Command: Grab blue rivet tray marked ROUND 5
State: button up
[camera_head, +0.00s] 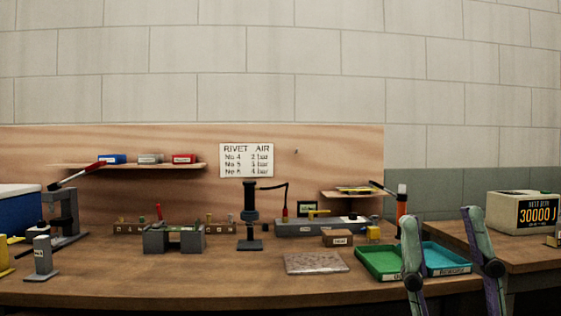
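A teal-blue open tray (445,260) stands at the right end of the bench, with a white label on its front edge; the label is too small to read surely. A green tray (377,262) stands just left of it, its label partly hidden by a finger. My gripper (441,221) shows at the lower right as two upright greenish-purple fingers, spread wide apart with nothing between them. The fingers are in front of the trays. Contact cannot be told.
An orange bottle (401,207) stands behind the trays. A flat plate (316,262) and a small brown box (337,237) are left of them. A second table (480,244) on the right bears a beige box (523,212). Small bins (149,158) sit on a wall shelf.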

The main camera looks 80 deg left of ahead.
aim_at(111, 159)
jog(key=i+l+u, duration=0.1)
jog(key=u, duration=3.4)
